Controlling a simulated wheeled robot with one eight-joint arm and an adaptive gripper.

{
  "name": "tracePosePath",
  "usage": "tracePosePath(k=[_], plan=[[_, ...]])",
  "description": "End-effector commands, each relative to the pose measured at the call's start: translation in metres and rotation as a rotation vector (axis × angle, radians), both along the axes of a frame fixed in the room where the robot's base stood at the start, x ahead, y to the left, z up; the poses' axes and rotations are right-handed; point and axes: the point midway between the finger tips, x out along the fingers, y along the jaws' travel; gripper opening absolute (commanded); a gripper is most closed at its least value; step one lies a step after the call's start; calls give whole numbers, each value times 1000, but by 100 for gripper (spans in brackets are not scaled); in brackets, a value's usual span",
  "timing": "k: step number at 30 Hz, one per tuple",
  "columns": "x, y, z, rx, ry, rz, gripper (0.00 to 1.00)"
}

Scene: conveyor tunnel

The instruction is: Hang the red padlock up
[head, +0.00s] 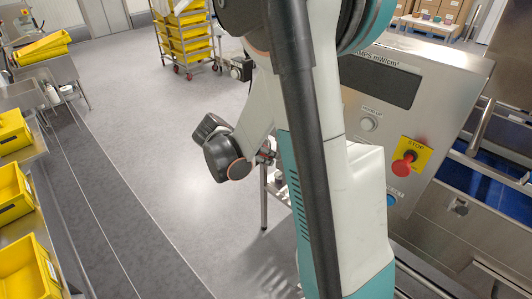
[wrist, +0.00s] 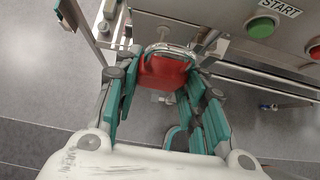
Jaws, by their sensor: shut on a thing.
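The red padlock (wrist: 165,71) is between the teal fingers of my gripper (wrist: 162,66) in the wrist view. My gripper is shut on its red body. Its silver shackle (wrist: 168,47) points away from my palm, toward the grey metal panel at the top. I cannot tell whether the shackle touches anything. In the head view my own arm hides the padlock and most of my gripper. No hook or peg for hanging is clear in either view.
In the wrist view a green START button (wrist: 262,27) and a red button (wrist: 314,51) sit on the panel at the upper right. The head view shows a machine with a red STOP button (head: 404,164) on the right, yellow crates (head: 14,193) on the left and open floor between.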

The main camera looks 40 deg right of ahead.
Motion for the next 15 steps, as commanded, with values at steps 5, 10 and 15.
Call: tracePosePath(k=[5,10,15], plan=[[-1,7,-47,0,0,0,0],[-1,12,-81,0,1,-1,0],[-1,17,-106,0,1,1,0]])
